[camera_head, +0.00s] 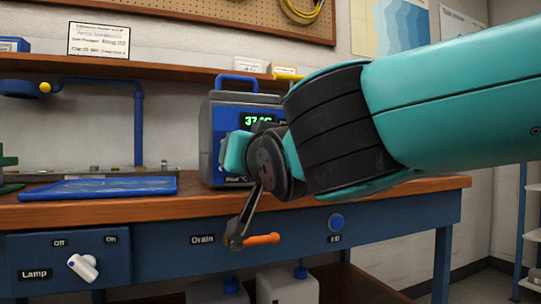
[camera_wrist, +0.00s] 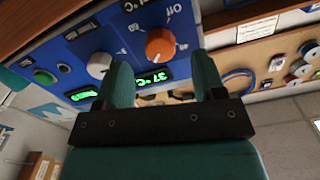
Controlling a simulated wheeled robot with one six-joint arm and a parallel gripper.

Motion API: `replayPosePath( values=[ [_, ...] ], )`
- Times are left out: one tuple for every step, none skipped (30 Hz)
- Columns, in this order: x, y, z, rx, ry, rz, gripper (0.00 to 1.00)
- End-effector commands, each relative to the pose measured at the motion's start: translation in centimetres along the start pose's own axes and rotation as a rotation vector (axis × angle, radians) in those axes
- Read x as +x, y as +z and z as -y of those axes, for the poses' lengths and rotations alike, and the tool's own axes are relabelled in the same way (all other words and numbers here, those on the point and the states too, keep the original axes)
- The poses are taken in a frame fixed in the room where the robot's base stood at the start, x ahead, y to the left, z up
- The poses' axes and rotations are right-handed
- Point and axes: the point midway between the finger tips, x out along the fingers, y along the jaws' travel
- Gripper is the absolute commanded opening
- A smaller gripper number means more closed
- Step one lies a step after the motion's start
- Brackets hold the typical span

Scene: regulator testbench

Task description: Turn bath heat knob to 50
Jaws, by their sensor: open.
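The bath unit (camera_head: 218,140) is a blue and dark grey box on the bench, with a green display reading about 37 °C. My arm hides much of its front. In the wrist view, an orange knob (camera_wrist: 160,44) with a white mark sits on the blue panel (camera_wrist: 125,42), by an "Off" label. A green 37 °C display (camera_wrist: 153,78) is beside it. My gripper (camera_wrist: 162,62) is open, its two teal fingers apart with the orange knob seen between and beyond their tips. I cannot tell contact. In the head view, my gripper (camera_head: 236,152) is at the unit's front, partly hidden.
A white knob (camera_wrist: 99,65) and a green button (camera_wrist: 45,76) share the panel. A blue tray (camera_head: 112,187) lies left.

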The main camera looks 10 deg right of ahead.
Motion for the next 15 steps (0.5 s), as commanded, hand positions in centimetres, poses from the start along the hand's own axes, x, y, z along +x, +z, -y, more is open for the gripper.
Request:
replayPosePath(
  values=[
    [-1.4, -0.2, 0.2, 0.001, -0.006, 0.001, 0.63],
    [-2.2, -0.2, 0.2, 0.001, -0.007, 0.001, 0.63],
    [-3.3, -0.2, 0.2, 0.000, -0.007, 0.000, 0.63],
    [-4.1, -0.2, 0.3, 0.001, -0.008, 0.000, 0.63],
    [-4.8, -0.1, 0.3, 0.001, -0.008, 0.002, 0.63],
    [-5.9, -0.1, 0.2, 0.000, -0.008, 0.001, 0.63],
    [-6.7, -0.1, 0.3, 0.001, -0.009, 0.001, 0.63],
    [-7.5, -0.1, 0.3, 0.001, -0.010, 0.001, 0.63],
    [-8.5, -0.1, 0.3, 0.000, -0.010, 0.001, 0.63],
    [-9.2, -0.1, 0.2, 0.001, -0.010, 0.001, 0.63],
    [-9.8, 0.0, 0.3, 0.000, -0.009, 0.002, 0.63],
    [-10.7, 0.0, 0.3, 0.000, -0.009, 0.002, 0.63],
    [-11.2, 0.0, 0.2, 0.000, -0.008, 0.002, 0.63],
    [-11.7, 0.0, 0.2, 0.001, -0.008, 0.001, 0.63],
    [-12.2, 0.0, 0.2, 0.001, -0.007, 0.002, 0.63]
  ],
)
